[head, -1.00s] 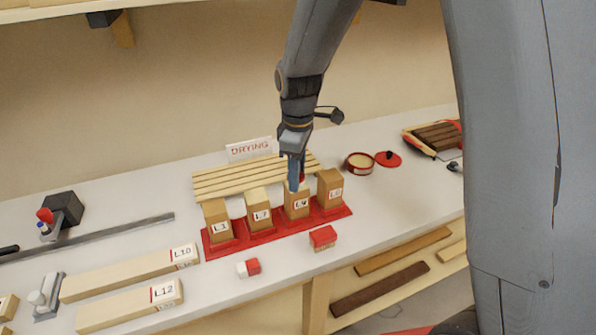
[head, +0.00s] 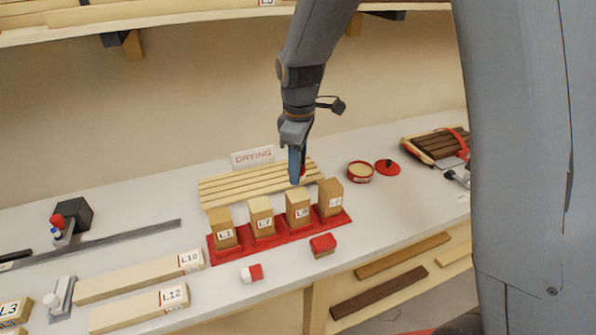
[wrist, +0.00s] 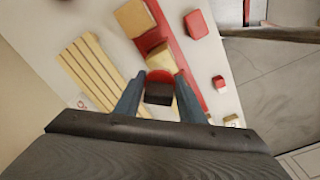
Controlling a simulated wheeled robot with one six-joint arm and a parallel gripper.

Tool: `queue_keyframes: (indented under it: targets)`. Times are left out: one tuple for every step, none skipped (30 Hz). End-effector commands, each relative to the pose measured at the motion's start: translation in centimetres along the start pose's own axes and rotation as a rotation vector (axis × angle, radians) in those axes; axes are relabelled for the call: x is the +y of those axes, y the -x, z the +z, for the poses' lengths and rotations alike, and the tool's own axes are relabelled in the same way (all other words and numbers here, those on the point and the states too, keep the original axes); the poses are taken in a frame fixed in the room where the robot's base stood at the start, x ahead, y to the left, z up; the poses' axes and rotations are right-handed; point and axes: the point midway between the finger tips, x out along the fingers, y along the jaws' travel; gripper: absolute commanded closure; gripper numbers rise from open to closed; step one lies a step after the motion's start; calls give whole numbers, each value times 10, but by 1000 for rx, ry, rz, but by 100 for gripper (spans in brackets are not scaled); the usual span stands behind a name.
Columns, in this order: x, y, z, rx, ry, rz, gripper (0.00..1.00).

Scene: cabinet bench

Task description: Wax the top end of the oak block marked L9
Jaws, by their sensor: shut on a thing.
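The block marked L9 (head: 298,208) stands upright third from left in a red stand (head: 268,247); its label is hard to read now. My gripper (head: 297,172) is right over its top end in the head view; whether it touches cannot be told. In the wrist view my gripper (wrist: 160,95) is shut on a small applicator (wrist: 159,92) with a red part and a dark part.
Blocks L1 (head: 224,229), L7 (head: 261,216) and a fourth (head: 331,198) share the stand. Behind is the slatted drying rack (head: 230,188). In front lie a red block (head: 322,245) and a small white-and-red piece (head: 251,273). Boards L10 (head: 135,276) and L12 (head: 135,309) lie left.

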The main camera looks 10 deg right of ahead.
Motion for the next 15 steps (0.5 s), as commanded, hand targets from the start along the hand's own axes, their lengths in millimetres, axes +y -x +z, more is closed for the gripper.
queue_keyframes:
  targets:
    - [0, 1, 0, 0, 0, 0, 100]
    - [0, 0, 0, 0, 0, 0, 100]
    - [0, 0, 0, 0, 0, 0, 100]
    - [0, 0, 0, 0, 0, 0, 100]
    - [0, 0, 0, 0, 0, 0, 100]
    - [0, 0, 0, 0, 0, 0, 100]
    - [0, 0, 0, 0, 0, 0, 100]
    - [0, 0, 0, 0, 0, 0, 100]
    - [0, 1, 0, 0, 0, 0, 100]
    - [0, 2, 0, 0, 0, 1, 100]
    - [0, 4, 0, 1, 0, 1, 100]
    - [1, 6, 0, 1, 0, 1, 100]
    - [1, 8, -1, 1, 0, 1, 100]
    - [1, 10, -1, 1, 0, 1, 100]
    - [1, 14, -1, 1, 0, 1, 100]
